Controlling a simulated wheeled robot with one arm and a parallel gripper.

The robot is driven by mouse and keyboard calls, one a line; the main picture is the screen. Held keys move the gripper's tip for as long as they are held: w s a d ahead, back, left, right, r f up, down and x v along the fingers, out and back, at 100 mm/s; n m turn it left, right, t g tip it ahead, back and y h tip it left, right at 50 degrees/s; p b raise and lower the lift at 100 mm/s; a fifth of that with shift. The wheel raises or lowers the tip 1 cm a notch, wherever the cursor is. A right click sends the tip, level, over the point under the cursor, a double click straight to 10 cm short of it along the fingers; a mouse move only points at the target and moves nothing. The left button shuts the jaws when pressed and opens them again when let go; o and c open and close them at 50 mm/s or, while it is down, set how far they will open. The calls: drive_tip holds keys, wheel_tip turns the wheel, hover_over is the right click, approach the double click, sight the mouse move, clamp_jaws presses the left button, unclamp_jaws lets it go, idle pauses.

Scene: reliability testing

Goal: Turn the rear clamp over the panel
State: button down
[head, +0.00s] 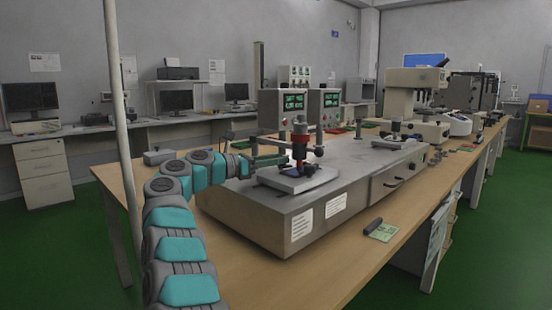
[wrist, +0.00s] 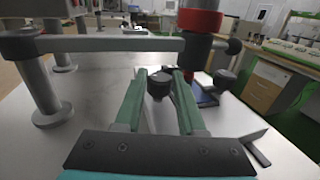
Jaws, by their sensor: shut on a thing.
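My gripper (wrist: 159,78) has its two green fingers on either side of a black round knob (wrist: 159,86), shut on it. The knob appears to belong to the rear clamp; its link to the clamp is hidden. A grey horizontal bar (wrist: 110,44) crosses beyond the fingers, to a dark upright with a red ring (wrist: 200,20). In the head view, my gripper (head: 272,160) reaches from the left to the fixture with the red ring (head: 300,139). A dark bluish panel (head: 322,175) lies partly visible on a pale plate (head: 288,184) below it.
The grey test bench (head: 270,218) stands on a wooden table (head: 355,255). Two display units (head: 292,102) stand behind the fixture. A dark cylinder (head: 373,225) and a small green card (head: 383,233) lie in front. A grey post (wrist: 42,90) stands left of my fingers.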

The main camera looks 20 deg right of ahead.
drive_tip(key=shift+a+g, duration=0.1)
drive_tip(key=shift+g, duration=0.2)
idle(0.4)
drive_tip(key=c, duration=0.8)
unclamp_jaws()
drive_tip(key=shift+o, duration=0.2)
drive_tip(key=shift+a, duration=0.1)
drive_tip(key=shift+a+b, duration=0.4)
drive_tip(key=shift+a, duration=3.4)
